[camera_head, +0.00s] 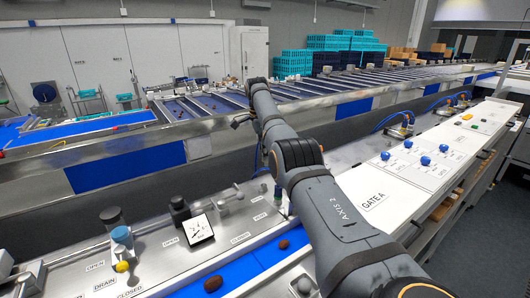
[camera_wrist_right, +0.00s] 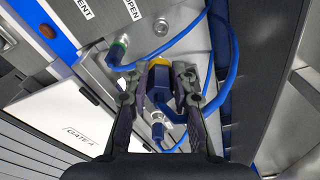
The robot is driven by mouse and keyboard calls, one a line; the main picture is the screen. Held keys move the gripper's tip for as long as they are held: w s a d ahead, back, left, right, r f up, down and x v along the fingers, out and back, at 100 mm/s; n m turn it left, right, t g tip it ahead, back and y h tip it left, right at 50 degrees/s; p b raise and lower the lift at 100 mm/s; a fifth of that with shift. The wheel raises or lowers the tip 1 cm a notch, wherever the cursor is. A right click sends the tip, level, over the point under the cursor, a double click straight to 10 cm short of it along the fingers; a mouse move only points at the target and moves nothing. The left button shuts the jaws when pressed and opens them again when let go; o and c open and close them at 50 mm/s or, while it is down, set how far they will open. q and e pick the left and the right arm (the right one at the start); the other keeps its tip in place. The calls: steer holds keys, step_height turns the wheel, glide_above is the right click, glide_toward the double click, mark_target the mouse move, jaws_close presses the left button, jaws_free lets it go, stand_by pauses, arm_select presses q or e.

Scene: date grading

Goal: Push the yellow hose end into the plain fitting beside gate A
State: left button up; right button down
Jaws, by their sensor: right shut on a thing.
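In the right wrist view my right gripper (camera_wrist_right: 160,80) is shut on the blue body of the yellow hose end. The yellow collar of the hose end (camera_wrist_right: 159,62) shows just beyond the fingertips. A bare round metal fitting (camera_wrist_right: 161,27) lies above it in the picture, apart from the collar; I cannot tell whether it is the plain fitting. In the head view my right arm reaches over the bench and the fingers cannot be made out. The gate A label (camera_head: 373,199) is on the white panel, and also shows in the right wrist view (camera_wrist_right: 76,136). My left gripper is not in view.
A green-ringed hose end (camera_wrist_right: 117,52) sits at the upper left in the wrist view. Thin blue hose (camera_wrist_right: 231,75) loops past my fingers. Another metal fitting (camera_wrist_right: 158,118) is below them. Brown dates (camera_head: 213,283) lie on the blue belt. Blue knobs (camera_head: 408,144) stand on the panel.

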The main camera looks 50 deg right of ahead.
steer(key=shift+f+b, duration=0.35)
steer(key=shift+f, duration=0.3)
steer(key=f, duration=0.1)
steer(key=f+b, duration=0.2)
steer(key=f, duration=0.1)
steer(key=shift+w+a+f, duration=0.1)
steer(key=shift+w+a, duration=0.15)
steer(key=shift+w, duration=0.1)
steer(key=shift+f+b, duration=0.85)
steer(key=shift+f, duration=0.2)
steer(key=shift+f, duration=0.2)
stand_by(0.5)
steer(key=shift+f+b, duration=0.65)
steer(key=shift+f, duration=0.65)
stand_by(0.9)
